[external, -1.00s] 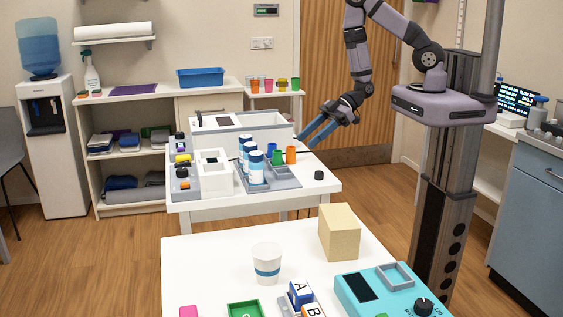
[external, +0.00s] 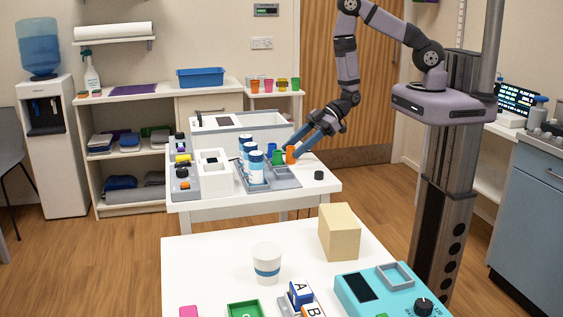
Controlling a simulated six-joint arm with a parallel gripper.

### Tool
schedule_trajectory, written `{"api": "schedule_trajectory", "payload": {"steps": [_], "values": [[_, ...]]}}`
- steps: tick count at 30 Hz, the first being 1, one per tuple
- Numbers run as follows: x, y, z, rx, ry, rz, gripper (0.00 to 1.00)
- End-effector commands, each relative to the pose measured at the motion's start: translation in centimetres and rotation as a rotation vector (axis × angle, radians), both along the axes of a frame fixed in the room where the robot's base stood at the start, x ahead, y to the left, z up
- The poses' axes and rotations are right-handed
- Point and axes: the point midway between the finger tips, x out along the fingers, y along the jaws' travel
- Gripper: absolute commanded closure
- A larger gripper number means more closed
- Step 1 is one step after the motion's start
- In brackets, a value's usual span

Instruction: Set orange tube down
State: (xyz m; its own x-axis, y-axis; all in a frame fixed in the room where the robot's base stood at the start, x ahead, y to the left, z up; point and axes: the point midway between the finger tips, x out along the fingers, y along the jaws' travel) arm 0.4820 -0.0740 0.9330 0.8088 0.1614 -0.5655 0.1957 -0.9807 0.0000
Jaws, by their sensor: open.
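The orange tube (external: 290,155) stands upright at the back right of the white table, beside the grey tray. My gripper (external: 294,147) is open, with its blue fingers pointing down and left at the orange tube. One finger overlaps the tube's right side in the picture, and I cannot tell whether they touch. A green tube (external: 278,157) and a blue tube (external: 272,148) stand just left of the orange one.
White bottles with blue bands (external: 256,167) stand in the grey tray (external: 284,183). A white box-shaped device (external: 214,176) is to the left, and a larger grey-white bin (external: 262,130) is behind. A small black cap (external: 319,175) lies at the table's right. The front right tabletop is mostly clear.

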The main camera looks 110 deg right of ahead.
Motion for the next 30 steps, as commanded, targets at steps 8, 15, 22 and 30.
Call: {"api": "schedule_trajectory", "payload": {"steps": [8, 15, 22, 30], "values": [[0.26, 0.01, -0.18, 0.000, -0.001, -0.001, 0.54], [0.24, 0.02, -0.16, 0.000, -0.001, -0.001, 0.97], [0.24, 0.03, -0.15, 0.000, -0.001, -0.001, 1.00], [0.25, 0.03, 0.29, 0.000, -0.002, -0.001, 1.00]]}}
